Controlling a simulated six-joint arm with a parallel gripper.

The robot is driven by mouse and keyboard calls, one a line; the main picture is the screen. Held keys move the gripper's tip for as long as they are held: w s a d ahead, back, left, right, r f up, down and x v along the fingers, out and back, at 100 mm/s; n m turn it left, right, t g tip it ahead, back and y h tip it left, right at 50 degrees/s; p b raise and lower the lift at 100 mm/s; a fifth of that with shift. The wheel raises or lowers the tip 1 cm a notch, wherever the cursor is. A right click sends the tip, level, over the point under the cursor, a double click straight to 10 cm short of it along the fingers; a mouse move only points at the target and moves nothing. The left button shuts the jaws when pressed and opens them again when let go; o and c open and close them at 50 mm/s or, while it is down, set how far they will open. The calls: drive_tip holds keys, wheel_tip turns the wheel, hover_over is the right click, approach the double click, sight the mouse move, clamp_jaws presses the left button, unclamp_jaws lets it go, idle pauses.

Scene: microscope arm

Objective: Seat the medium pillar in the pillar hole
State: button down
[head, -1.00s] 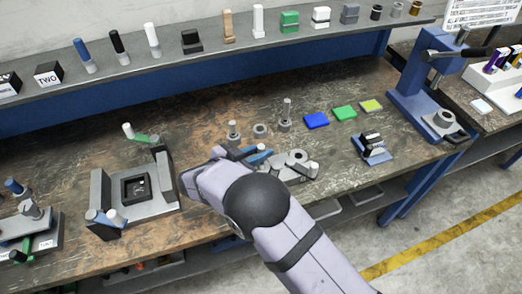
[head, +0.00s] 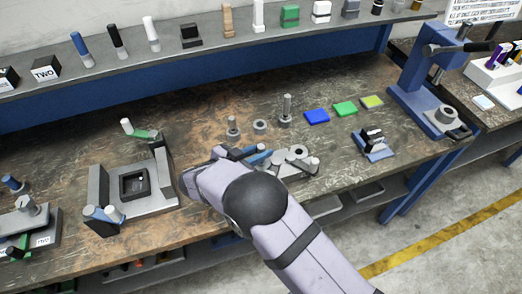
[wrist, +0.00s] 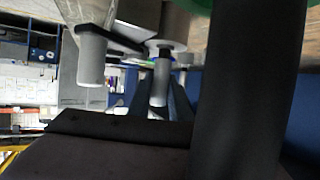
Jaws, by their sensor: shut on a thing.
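My gripper (head: 243,157) is low over the middle of the bench, mostly hidden behind my wrist in the head view. Its dark jaw parts (wrist: 247,90) fill much of the wrist view. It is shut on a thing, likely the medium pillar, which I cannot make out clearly. Beside it lies a grey machined part (head: 290,165) with a round ring opening and light cylinders. I cannot tell which opening is the pillar hole. A short pillar (head: 233,127) and a tall pillar (head: 286,110) stand behind, with an empty ring base (head: 260,127) between them.
A grey fixture (head: 150,202) with a black square socket stands left of my gripper. A blue press (head: 425,85) stands at the right end. Blue (head: 317,117), green and yellow tiles lie behind. The shelf (head: 200,55) at the back holds several parts.

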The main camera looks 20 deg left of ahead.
drive_tip(key=shift+f, duration=0.1)
drive_tip(key=c, duration=1.5)
unclamp_jaws()
drive_tip(key=shift+c, duration=0.2)
drive_tip(key=shift+f, duration=0.15)
drive_tip(key=shift+s, duration=0.15)
drive_tip(key=shift+s+a+r+b, duration=0.25)
drive_tip(key=shift+s+b, duration=0.15)
drive_tip(key=shift+s, duration=0.1)
drive_tip(key=b+v, duration=0.2)
drive_tip(key=v, duration=0.4)
drive_tip(key=shift+d+r, duration=0.1)
drive_tip(key=shift+r, duration=0.05)
